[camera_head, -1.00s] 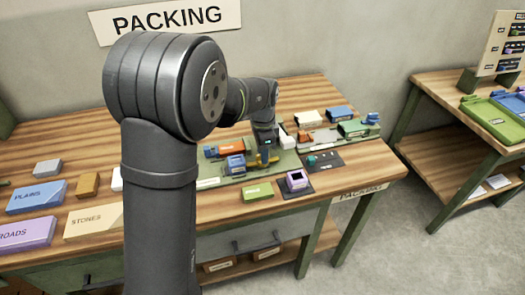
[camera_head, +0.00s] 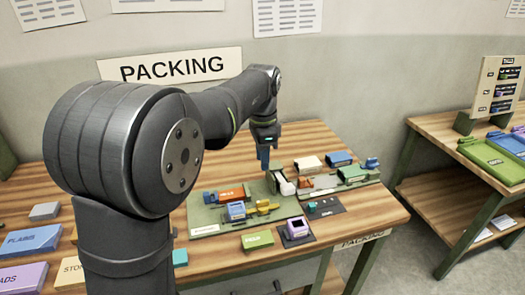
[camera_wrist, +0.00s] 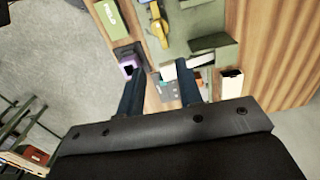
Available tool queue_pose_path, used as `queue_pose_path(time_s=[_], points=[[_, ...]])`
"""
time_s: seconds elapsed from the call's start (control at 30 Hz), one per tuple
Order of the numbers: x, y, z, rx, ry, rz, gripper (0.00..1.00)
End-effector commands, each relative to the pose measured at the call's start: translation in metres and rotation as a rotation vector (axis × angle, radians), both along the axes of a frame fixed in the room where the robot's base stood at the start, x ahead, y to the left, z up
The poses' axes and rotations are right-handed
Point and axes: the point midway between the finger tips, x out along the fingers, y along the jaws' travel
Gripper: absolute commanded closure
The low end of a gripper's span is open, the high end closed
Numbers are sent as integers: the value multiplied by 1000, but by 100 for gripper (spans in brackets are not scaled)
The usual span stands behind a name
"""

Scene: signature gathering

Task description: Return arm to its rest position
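My gripper (camera_head: 264,160) hangs above the packing table (camera_head: 365,218), fingers pointing down, over the back part of the green board (camera_head: 205,226). In the wrist view, its two dark fingers (camera_wrist: 160,80) stand apart with nothing held between them; the tabletop items show below. My arm reaches from the left, with its elbow large in the foreground and the forearm raised. On the green board are a yellow item (camera_head: 264,208), a blue item (camera_head: 236,211) and an orange-red item (camera_head: 231,194). A white piece (camera_head: 286,186) stands near its right edge.
A green block (camera_head: 257,240) and a purple-topped device (camera_head: 297,229) lie at the front of the table. A second board with green and blue items (camera_head: 352,173) is at right. Labelled blocks (camera_head: 32,241) lie left. A side table (camera_head: 445,130) stands right.

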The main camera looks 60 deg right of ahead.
Motion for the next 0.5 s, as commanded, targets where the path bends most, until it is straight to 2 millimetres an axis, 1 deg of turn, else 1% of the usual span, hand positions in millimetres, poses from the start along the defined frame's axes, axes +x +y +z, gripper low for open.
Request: queue_pose_path(time_s=[0.03,0.1,0.2,0.5], points=[[0,-1,6,-2,-1,0,67],[0,0,12,0,0,0,67],[0,0,16,0,0,0,67],[0,0,17,0,0,0,67]])
